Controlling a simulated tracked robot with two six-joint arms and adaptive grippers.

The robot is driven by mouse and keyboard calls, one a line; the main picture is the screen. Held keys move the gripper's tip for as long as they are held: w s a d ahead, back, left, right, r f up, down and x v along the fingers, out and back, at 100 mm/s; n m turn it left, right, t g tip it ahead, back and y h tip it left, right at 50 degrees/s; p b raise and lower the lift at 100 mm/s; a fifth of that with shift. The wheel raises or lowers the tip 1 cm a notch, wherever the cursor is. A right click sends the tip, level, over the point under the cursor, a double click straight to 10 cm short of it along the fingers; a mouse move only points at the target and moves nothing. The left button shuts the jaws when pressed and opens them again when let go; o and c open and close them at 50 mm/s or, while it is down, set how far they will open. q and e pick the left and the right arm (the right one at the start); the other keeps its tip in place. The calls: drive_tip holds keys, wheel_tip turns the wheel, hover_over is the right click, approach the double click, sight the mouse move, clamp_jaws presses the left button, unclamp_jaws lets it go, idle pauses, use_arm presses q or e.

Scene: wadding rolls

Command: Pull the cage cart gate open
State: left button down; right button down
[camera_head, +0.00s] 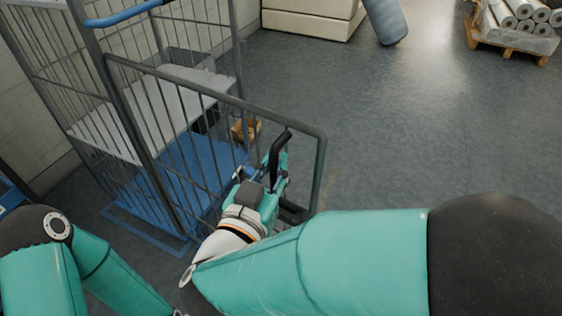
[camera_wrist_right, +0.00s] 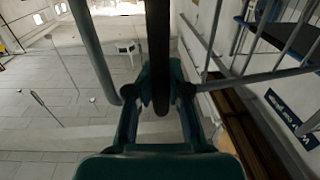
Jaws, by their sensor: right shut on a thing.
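The cage cart (camera_head: 150,120) is a grey wire cage with a blue base at the left of the head view. Its low barred gate (camera_head: 228,98) reaches right from the near post. The gate's free edge stands apart from the cart's far post, so it looks partly open. A black upright handle (camera_head: 277,153) is near that free edge. My right gripper (camera_head: 280,172) is shut on the handle. In the right wrist view the dark handle (camera_wrist_right: 158,50) runs between my fingers (camera_wrist_right: 160,98).
A white shelf (camera_head: 150,112) spans the cart's inside. A small brown box (camera_head: 245,129) is behind the gate bars. A pallet of wrapped rolls (camera_head: 510,38) and a grey-blue roll (camera_head: 386,20) stand at the back. The floor right of the gate is clear.

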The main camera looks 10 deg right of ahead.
drive_tip(key=c, duration=1.1)
unclamp_jaws()
drive_tip(key=shift+s, duration=0.1)
drive_tip(key=shift+c, duration=0.2)
drive_tip(key=shift+r, duration=0.1)
wheel_tip(320, 180, up, 10)
drive_tip(key=shift+f, duration=0.1)
